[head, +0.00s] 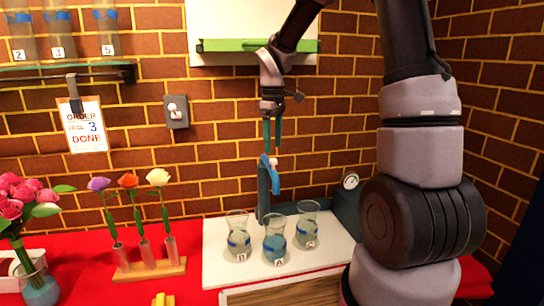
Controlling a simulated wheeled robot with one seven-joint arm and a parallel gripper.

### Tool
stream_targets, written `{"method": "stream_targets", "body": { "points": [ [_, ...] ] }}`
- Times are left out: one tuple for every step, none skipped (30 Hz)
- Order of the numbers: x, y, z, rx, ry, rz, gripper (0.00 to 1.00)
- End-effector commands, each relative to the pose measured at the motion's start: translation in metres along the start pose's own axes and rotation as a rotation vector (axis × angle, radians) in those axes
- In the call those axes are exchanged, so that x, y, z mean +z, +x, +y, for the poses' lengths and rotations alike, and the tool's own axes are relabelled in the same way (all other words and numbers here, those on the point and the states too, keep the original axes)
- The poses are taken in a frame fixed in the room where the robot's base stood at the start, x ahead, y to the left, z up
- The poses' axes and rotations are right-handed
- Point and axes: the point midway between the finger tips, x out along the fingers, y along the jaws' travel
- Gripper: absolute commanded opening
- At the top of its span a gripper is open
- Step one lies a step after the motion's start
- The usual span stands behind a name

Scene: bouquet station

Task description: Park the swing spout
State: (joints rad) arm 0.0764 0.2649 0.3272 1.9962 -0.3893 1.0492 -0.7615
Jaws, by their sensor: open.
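The swing spout (272,176) is a light-blue arm at the top of a dark blue-grey post (263,196), in the middle of the head view. It points down toward the front. My gripper (272,146) hangs from above with its two teal fingers pointing down. It is open and empty, its tips just above the spout's top in the picture. I cannot tell whether the tips touch the spout. Three glass vases with blue bands, D (238,241), A (275,246) and one at the back right (308,232), stand below on a white board (222,270).
A dark box with a gauge (350,181) stands right of the post, beside my arm. A wooden rack (150,269) holds three single flowers at left. Pink flowers (22,190) stand further left. A shelf (60,71) holds labelled vases. A switch (175,111) is on the brick wall.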

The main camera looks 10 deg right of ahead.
Motion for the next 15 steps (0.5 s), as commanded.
{"method": "stream_targets", "body": {
  "points": [
    [0.001, 0.011, -0.001, -0.003, 0.000, -0.003, 0.62],
    [0.001, 0.016, -0.001, -0.003, 0.000, -0.003, 0.62],
    [0.000, 0.022, -0.001, -0.002, -0.001, -0.002, 0.62],
    [0.001, 0.026, -0.001, -0.002, 0.000, -0.002, 0.62],
    [0.000, 0.030, 0.000, -0.001, 0.001, -0.002, 0.62],
    [0.001, 0.035, 0.000, -0.002, 0.001, -0.002, 0.62],
    [0.000, 0.038, 0.000, -0.001, 0.000, -0.002, 0.62],
    [0.000, 0.041, 0.000, -0.001, 0.000, -0.001, 0.62],
    [0.000, 0.043, 0.000, 0.000, 0.001, -0.001, 0.62],
    [0.000, 0.045, 0.000, 0.000, 0.002, 0.000, 0.62],
    [0.000, 0.046, 0.000, 0.000, 0.002, 0.000, 0.62],
    [0.000, 0.047, 0.000, 0.001, 0.002, 0.001, 0.62],
    [0.000, 0.048, 0.000, 0.001, 0.002, 0.001, 0.62],
    [0.000, 0.048, 0.000, 0.001, 0.002, 0.001, 0.62],
    [0.000, 0.048, 0.000, 0.001, 0.002, 0.001, 0.62]
  ]
}}
